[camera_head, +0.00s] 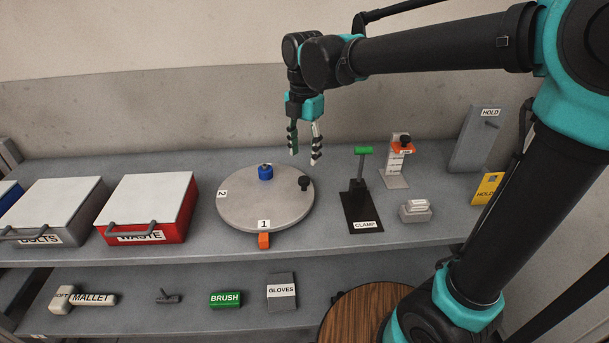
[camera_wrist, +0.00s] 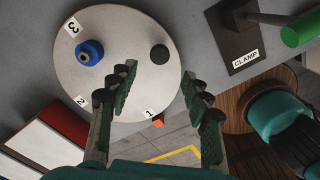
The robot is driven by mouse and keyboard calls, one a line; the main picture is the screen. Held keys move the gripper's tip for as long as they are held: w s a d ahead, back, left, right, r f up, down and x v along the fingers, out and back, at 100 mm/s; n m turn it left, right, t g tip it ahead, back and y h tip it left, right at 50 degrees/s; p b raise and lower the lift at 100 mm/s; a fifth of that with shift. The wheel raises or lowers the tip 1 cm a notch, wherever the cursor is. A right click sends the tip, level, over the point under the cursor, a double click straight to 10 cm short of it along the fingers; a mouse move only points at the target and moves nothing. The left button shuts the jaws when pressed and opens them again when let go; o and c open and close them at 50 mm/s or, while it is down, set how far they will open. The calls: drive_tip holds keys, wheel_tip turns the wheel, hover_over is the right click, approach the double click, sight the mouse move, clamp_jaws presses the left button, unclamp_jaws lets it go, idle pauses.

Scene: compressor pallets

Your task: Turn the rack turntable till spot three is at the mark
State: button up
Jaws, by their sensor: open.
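The rack turntable (camera_head: 240,208) is a round grey disc on the upper shelf, also large in the wrist view (camera_wrist: 120,25). Label 1 (camera_head: 264,224) is at its front, right beside the orange mark (camera_head: 264,241). Label 2 (camera_head: 222,194) is at its left. Label 3 (camera_wrist: 72,27) shows in the wrist view, behind the blue piece (camera_head: 265,173), which stands on the disc. A black knob (camera_head: 304,183) stands near the disc's right edge. My gripper (camera_head: 305,158) is open and empty above the right back part of the disc, apart from the knob.
A red WASTE box (camera_head: 175,226) and grey BOLTS box (camera_head: 72,231) stand left of the turntable. The CLAMP stand (camera_head: 362,208) with a green handle is close on its right. Farther right are an orange-topped stand (camera_head: 396,168) and a HOLD panel (camera_head: 476,145).

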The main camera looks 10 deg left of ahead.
sight(304, 178)
wheel_tip(304, 178, down, 8)
drive_tip(key=shift+f, duration=0.15)
idle(0.4)
clamp_jaws()
